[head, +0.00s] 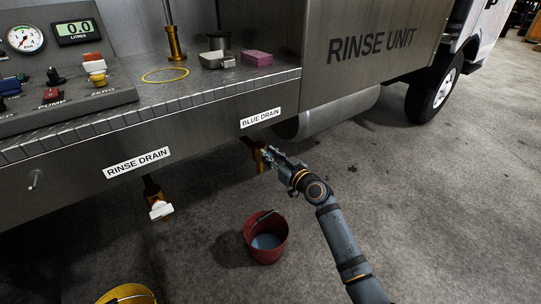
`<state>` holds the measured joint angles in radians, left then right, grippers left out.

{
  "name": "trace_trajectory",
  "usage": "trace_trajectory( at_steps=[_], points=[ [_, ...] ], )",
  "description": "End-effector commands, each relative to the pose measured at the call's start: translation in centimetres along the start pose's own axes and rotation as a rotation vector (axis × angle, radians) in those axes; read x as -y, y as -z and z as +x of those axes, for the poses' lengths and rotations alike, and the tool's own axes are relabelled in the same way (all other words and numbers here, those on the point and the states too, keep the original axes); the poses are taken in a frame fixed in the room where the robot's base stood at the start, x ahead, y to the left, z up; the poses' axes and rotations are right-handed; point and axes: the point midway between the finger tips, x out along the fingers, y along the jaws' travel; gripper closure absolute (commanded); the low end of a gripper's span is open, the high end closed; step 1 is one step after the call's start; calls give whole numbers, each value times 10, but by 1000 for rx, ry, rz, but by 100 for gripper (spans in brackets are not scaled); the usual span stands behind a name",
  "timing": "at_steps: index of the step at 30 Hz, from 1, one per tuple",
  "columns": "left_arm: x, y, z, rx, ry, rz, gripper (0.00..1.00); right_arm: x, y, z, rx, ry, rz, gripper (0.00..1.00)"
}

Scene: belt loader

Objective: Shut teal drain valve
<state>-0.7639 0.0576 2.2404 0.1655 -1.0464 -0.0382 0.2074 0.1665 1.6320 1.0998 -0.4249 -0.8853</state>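A brass drain valve (258,160) hangs under the shelf edge below a label (260,118) reading BLUE DRAIN. No label reading teal is in view. My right gripper (268,156) is right at this valve, reaching in from the right, and overlaps it. The gripper covers the valve's handle, so I cannot tell the handle's position, nor whether the fingers are closed on it. A second brass valve (153,192) with a white handle (161,210) hangs below the RINSE DRAIN label (137,162). My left gripper is out of view.
A red bucket (266,246) with bluish-grey liquid stands on the floor below the blue drain. A yellow bucket (130,294) shows at the bottom edge. The shelf above holds a pink sponge (257,58), a metal tin and a yellow ring. Floor to the right is clear.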

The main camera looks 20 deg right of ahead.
Motion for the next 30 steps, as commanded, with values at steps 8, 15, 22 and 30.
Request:
trace_trajectory(
  at_steps=[8,15,22,30],
  points=[
    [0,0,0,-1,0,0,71,0,-4,-1,9,2,2,100],
    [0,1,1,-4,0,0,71,-1,-7,-1,12,2,45,100],
    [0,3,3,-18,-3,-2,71,-4,-9,-1,16,2,186,100],
    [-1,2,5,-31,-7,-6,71,-10,-13,-1,19,0,436,100]
  ],
)
